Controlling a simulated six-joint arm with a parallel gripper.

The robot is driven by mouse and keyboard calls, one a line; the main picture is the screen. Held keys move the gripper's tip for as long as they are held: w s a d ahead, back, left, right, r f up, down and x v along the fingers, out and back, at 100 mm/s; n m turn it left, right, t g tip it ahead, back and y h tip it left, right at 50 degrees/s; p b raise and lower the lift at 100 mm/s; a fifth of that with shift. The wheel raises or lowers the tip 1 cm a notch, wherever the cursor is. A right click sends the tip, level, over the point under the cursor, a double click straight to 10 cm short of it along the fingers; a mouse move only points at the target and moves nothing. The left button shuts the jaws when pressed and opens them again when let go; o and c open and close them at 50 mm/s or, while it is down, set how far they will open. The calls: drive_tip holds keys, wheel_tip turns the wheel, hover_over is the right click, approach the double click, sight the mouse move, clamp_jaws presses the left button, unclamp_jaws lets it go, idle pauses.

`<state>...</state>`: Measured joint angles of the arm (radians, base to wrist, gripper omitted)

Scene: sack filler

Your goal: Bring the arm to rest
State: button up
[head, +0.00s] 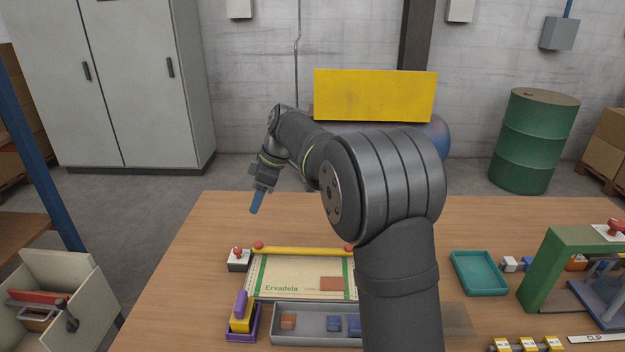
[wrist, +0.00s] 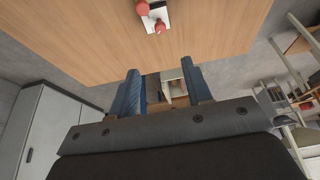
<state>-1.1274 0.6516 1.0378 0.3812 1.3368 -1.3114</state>
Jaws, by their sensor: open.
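My gripper (head: 258,201) is up over the far left part of the wooden table (head: 220,225), with its blue fingers pointing down. In the wrist view the two blue fingers (wrist: 158,92) stand apart with nothing between them. My arm reaches up and away from the front of the table and bends to the left. It hides part of the table and the right side of the sack mat.
A cream sack (head: 275,275) marked Ervadela lies under a yellow bar (head: 300,251). Beside it are a red-knobbed block (head: 238,260), a purple holder (head: 243,324) and a grey tray (head: 310,309). A teal tray (head: 479,273) and green frame (head: 545,262) stand right. The table's left is clear.

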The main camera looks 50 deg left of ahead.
sight(237, 249)
drive_tip(key=x, duration=1.7)
drive_tip(key=shift+s+a+f, duration=0.1)
drive_tip(key=shift+a, duration=0.05)
drive_tip(key=v, duration=1.8)
drive_tip(key=x, duration=1.8)
drive_tip(key=shift+f, duration=0.1)
drive_tip(key=m+t+y, duration=0.1)
drive_tip(key=m, duration=0.2)
drive_tip(key=shift+s, duration=0.15)
drive_tip(key=m+t, duration=0.1)
drive_tip(key=m, duration=0.1)
drive_tip(key=m+t, duration=0.1)
drive_tip(key=m, duration=0.2)
drive_tip(key=shift+s+m, duration=0.25)
drive_tip(key=shift+m, duration=0.05)
drive_tip(key=shift+s+m+t, duration=0.15)
drive_tip(key=shift+m+t, duration=0.75)
drive_tip(key=shift+m, duration=1.4)
drive_tip(key=shift+s+m+t, duration=0.1)
drive_tip(key=shift+m+t, duration=0.4)
drive_tip(key=shift+m, duration=1.2)
drive_tip(key=shift+h, duration=0.3)
